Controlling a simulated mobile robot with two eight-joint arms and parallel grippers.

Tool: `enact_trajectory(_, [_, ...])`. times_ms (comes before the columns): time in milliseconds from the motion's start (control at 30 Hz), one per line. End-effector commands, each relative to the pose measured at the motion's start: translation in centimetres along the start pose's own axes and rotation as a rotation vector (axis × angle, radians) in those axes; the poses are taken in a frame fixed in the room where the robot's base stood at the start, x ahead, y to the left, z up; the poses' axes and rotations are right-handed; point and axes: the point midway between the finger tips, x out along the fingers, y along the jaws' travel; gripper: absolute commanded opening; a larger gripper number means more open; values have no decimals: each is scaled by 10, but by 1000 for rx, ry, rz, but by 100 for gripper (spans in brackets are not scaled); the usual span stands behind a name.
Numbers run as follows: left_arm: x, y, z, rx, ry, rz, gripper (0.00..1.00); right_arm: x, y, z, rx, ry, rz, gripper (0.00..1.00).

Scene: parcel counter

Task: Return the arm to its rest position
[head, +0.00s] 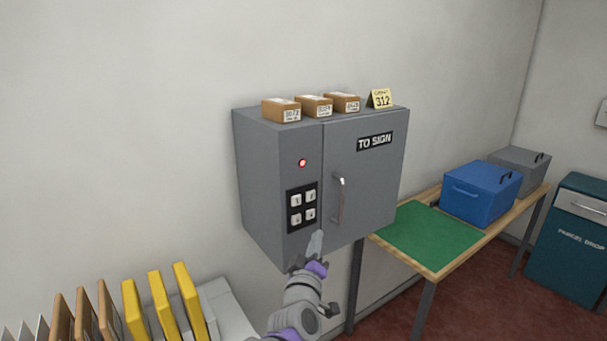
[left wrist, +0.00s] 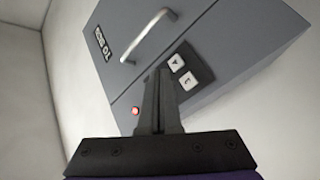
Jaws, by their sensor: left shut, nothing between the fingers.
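My left gripper (head: 316,243) is shut and empty. In the head view it is in front of the lower part of the grey wall cabinet (head: 364,165), just below its keypad (head: 302,207). The cabinet door, labelled TO SIGN, looks closed, and a red light glows above the keypad. In the left wrist view the shut fingers (left wrist: 160,85) point up toward the cabinet (left wrist: 225,50) and cover part of the keypad (left wrist: 192,72). I cannot tell whether the fingertips touch the cabinet. My right gripper is in neither view.
Several small parcels (head: 313,106) and a yellow 312 card (head: 380,99) stand on the cabinet. A table with a green mat (head: 430,238), a blue box (head: 480,193) and a grey box (head: 520,170) is at right. Yellow and brown upright items (head: 160,300) stand at lower left.

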Motion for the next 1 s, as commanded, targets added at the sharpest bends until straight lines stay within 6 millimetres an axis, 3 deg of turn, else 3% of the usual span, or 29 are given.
enact_trajectory(400, [-1, -1, -1, 3, -3, -1, 0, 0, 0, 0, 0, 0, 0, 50])
enact_trajectory(567, [-24, -13, -2, 80, -90, -28, 0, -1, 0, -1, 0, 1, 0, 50])
enact_trajectory(667, [-64, -36, 1, 191, -222, -80, 0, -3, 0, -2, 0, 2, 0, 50])
enact_trajectory(767, [-121, -72, 9, 323, -388, -163, 0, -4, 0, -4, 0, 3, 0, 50])
enact_trajectory(1000, [-271, -170, 30, 559, -759, -417, 0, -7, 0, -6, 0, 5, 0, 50])
